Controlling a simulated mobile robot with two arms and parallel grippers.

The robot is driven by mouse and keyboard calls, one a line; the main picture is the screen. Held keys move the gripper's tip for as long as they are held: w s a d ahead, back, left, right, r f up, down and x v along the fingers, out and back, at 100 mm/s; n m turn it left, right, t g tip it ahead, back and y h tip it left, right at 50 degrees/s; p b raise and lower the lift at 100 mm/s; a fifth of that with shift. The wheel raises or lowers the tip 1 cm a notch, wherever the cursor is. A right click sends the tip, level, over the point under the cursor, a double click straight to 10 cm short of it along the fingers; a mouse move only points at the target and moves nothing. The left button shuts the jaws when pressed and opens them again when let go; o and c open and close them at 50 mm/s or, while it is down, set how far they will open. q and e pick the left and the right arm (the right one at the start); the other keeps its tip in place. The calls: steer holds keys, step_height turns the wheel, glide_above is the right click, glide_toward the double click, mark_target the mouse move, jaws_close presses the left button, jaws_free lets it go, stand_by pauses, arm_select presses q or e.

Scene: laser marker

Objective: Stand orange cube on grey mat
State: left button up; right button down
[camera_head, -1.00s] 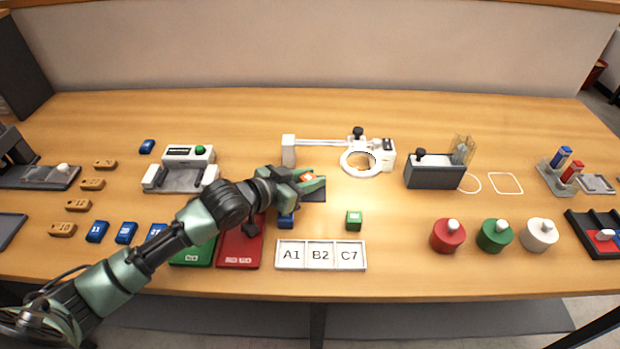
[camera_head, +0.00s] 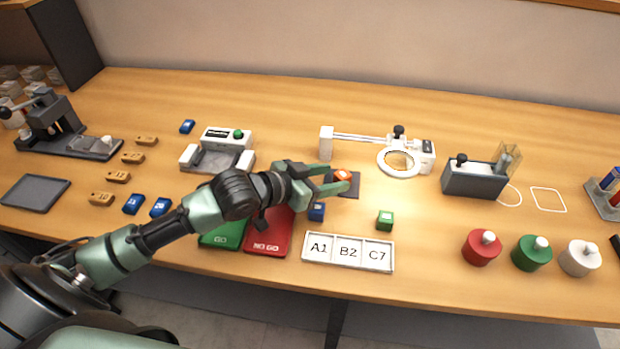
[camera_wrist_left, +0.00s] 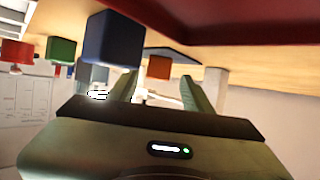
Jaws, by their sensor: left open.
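The orange cube (camera_head: 343,174) stands at the dark grey mat (camera_head: 355,183) in the head view, and appears to rest on it. My left gripper (camera_head: 338,178) is open, with its green fingers on either side of the cube and partly over the mat. In the left wrist view, which looks upside down, the orange cube (camera_wrist_left: 158,67) shows in the gap between the open fingers, near their tips, with the mat's dark edge (camera_wrist_left: 170,52) against it. No finger visibly touches the cube there. My right gripper is in neither view.
A blue cube (camera_head: 316,211) sits close below the left gripper, and a green cube (camera_head: 385,220) lies to the right. The A1 B2 C7 tray (camera_head: 348,268), green pad (camera_head: 222,236) and red pad (camera_head: 268,243) lie in front. A white ring stand (camera_head: 398,172) stands behind right.

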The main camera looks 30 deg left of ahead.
arm_select(q)
steer(key=v, duration=0.5)
steer(key=shift+s+a+r, duration=0.15)
steer(key=shift+s+r, duration=0.05)
steer(key=shift+s, duration=0.05)
steer(key=shift+v, duration=0.8)
steer(key=shift+r, duration=0.15)
